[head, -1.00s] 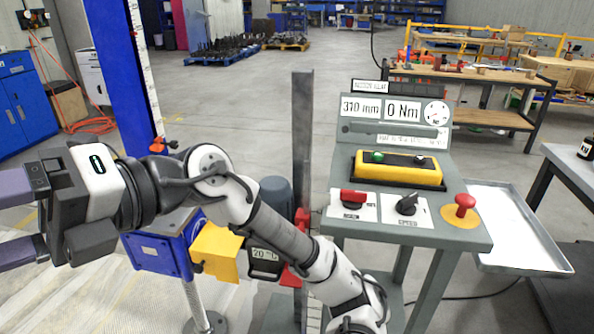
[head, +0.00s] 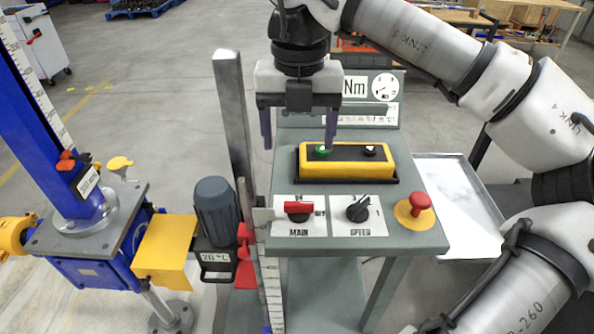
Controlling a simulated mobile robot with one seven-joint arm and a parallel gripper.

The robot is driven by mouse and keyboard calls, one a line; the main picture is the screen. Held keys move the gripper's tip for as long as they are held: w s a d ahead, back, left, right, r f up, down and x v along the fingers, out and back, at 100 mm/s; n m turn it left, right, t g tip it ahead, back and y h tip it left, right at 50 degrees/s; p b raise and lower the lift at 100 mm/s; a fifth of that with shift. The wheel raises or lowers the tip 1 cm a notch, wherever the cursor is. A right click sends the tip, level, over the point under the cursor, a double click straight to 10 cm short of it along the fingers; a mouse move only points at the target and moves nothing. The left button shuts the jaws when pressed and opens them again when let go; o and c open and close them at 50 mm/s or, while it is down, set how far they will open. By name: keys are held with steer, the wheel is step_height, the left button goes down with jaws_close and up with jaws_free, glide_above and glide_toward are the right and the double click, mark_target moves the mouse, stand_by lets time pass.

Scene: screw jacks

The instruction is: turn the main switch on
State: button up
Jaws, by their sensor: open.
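The main switch (head: 298,207) is a red handle lying roughly level on a white plate marked MAIN, at the front left of the grey console (head: 410,240). A black speed knob (head: 358,208) sits on the plate to its right. My gripper (head: 299,142) points down over the console with its two dark fingers wide apart and nothing between them. It is above and behind the main switch in the picture, apart from it. The right fingertip shows just above the green button on the yellow box.
The yellow button box (head: 345,172) stands behind the switches. A red mushroom button (head: 420,203) is at the right, with a metal tray (head: 455,195) beyond. A grey upright post (head: 236,130) rises just left of the console, near a motor (head: 217,212) and the blue jack (head: 110,260).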

steer(key=p, duration=0.3)
glide_toward(299, 209)
steer(key=f, duration=0.5)
steer(key=w+f, duration=0.1)
steer(key=f, duration=0.2)
steer(key=c, duration=1)
